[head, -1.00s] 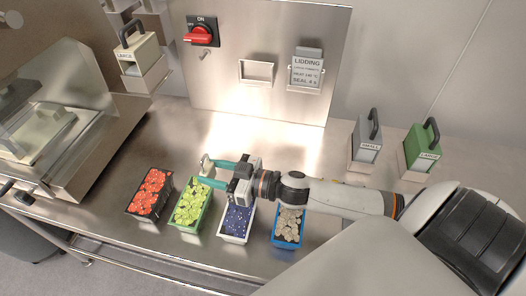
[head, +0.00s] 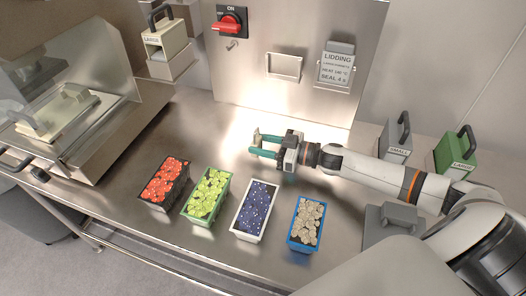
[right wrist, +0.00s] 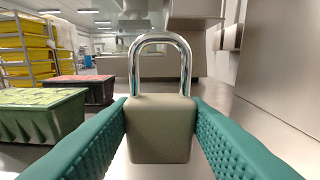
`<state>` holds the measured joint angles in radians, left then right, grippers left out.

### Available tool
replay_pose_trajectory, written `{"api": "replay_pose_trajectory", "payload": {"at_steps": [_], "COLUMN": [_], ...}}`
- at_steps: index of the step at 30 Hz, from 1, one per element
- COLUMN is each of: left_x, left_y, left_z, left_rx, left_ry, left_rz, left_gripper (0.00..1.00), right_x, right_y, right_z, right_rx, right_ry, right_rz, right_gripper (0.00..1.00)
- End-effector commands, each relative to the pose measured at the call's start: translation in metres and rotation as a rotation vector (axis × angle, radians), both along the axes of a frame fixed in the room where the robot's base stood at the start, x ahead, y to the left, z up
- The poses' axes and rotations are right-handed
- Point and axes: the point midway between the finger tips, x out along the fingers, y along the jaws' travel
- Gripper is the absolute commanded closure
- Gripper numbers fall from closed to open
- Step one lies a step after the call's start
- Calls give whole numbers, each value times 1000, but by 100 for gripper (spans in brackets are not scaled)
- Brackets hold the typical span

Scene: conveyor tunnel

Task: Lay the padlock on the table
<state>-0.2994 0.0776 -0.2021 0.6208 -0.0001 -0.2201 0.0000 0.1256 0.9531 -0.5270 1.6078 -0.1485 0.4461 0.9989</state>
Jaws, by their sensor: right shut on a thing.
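The padlock (right wrist: 160,130) has a dull beige-grey body and a shiny steel shackle. In the right wrist view it is upright, shackle up, between my two teal fingers. In the head view only a small pale part of the padlock (head: 257,134) shows at the fingertips. My right gripper (head: 254,145) is shut on the padlock, over the steel table (head: 215,135) behind the row of trays. I cannot tell how high the padlock is above the table. My left gripper is not in view.
Trays with red (head: 166,182), green (head: 207,197), blue (head: 256,209) and beige (head: 306,223) contents line the front. A panel with a red switch (head: 227,22) stands behind. A sealing machine (head: 75,105) is at left. Bare table lies left of my gripper.

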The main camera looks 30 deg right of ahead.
Motion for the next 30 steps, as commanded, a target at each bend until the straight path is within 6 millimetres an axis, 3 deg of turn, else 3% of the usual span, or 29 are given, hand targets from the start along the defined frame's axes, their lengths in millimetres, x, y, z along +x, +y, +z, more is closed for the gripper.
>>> {"api": "replay_pose_trajectory", "payload": {"at_steps": [5,15,16,19,30], "left_x": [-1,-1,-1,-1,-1], "left_y": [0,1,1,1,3], "left_z": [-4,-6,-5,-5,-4], "left_rx": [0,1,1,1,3], "left_ry": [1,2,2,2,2], "left_rz": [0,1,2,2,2], "left_gripper": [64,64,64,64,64], "right_x": [0,0,0,0,-2], "right_y": [0,0,0,0,-2], "right_z": [-26,-29,-29,-28,-27], "right_rx": [2,1,-1,0,-1], "right_ry": [2,1,1,1,3], "right_rz": [-1,0,0,0,-1], "right_gripper": [100,100,54,38,37]}}
